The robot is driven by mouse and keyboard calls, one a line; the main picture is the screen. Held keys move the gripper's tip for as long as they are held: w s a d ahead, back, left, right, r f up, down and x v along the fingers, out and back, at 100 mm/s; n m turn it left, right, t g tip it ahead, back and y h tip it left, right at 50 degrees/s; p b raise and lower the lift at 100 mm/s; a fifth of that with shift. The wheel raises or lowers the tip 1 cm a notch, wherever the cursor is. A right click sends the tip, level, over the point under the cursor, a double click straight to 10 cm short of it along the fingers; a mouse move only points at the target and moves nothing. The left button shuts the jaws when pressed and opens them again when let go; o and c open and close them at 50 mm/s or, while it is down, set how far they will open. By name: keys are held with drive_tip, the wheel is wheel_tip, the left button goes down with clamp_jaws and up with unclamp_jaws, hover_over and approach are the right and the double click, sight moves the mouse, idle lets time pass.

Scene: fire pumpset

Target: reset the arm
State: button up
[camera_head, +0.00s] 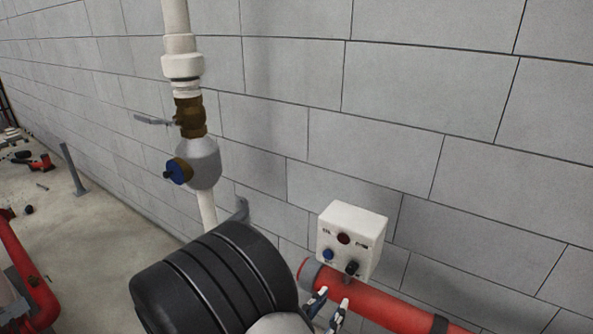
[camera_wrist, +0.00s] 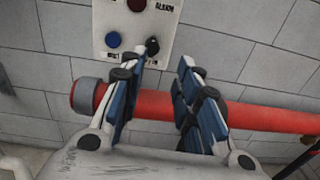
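My gripper (camera_head: 328,307) is at the bottom middle of the head view, at the end of my dark arm, just below the white alarm box (camera_head: 351,226). In the wrist view, the two blue-padded fingers of my gripper (camera_wrist: 157,82) stand apart with nothing between them. The alarm box also shows in the wrist view (camera_wrist: 137,38), beyond the fingertips, with a dark red lamp, a blue button (camera_wrist: 113,39) and a black knob (camera_wrist: 152,46). The left fingertip overlaps the box's lower part in the picture; I cannot tell whether they touch.
A red pipe (camera_head: 385,305) runs along the grey block wall (camera_head: 400,90) behind the gripper. A white vertical pipe (camera_head: 182,66) with a brass valve (camera_head: 190,116) stands at upper left. Red pipework (camera_head: 28,268) lies at far left. The wall area right of the box is clear.

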drive_tip(key=s+d+r+m+g, duration=0.3)
drive_tip(key=s+d+m+g, duration=0.4)
drive_tip(key=m, duration=0.2)
drive_tip(key=s+d+r+m+g, duration=0.2)
drive_tip(key=s+d+m+g, duration=0.5)
drive_tip(key=s+d+m, duration=0.1)
drive_tip(key=s+a+r+m+t+y, duration=0.3)
drive_tip(key=a+r+m+y, duration=0.3)
drive_tip(key=a+m+y, duration=0.3)
drive_tip(key=shift+m+t+y, duration=0.8)
drive_tip(key=shift+m+y, duration=0.2)
